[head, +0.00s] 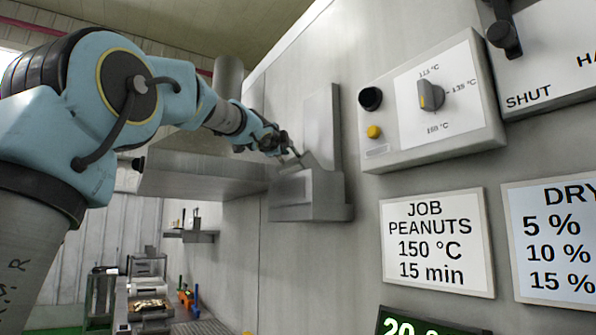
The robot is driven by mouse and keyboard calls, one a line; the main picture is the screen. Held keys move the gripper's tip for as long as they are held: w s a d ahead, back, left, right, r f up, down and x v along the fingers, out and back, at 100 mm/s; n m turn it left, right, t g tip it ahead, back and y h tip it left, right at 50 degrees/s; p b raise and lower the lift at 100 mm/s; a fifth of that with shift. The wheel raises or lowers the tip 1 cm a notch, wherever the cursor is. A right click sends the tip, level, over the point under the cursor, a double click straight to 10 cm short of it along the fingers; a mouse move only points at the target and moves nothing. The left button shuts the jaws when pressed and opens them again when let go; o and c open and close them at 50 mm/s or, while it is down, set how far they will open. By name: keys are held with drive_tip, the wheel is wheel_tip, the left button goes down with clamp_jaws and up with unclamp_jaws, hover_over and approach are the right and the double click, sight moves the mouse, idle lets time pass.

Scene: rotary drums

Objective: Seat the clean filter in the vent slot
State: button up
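My gripper (288,147) is at the end of my blue arm, just above and left of a grey box-like holder (318,193) on the metal wall. A tall flat grey plate (322,125) rises behind the holder. The holder may be the vent slot, but its opening is not clear from here. A small grey slanted edge (308,160) shows between my fingertips and the holder's top. I cannot tell whether it is the clean filter or part of the holder. The fingers are small and dark, and their gap cannot be made out.
A control box (432,105) with a temperature knob juts from the wall to the right. Below it hangs a job sign (437,243). A grey hood or ledge (200,174) sits under my forearm. A bench with tools (150,300) stands far back at lower left.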

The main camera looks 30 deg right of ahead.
clamp_jaws()
idle(0.8)
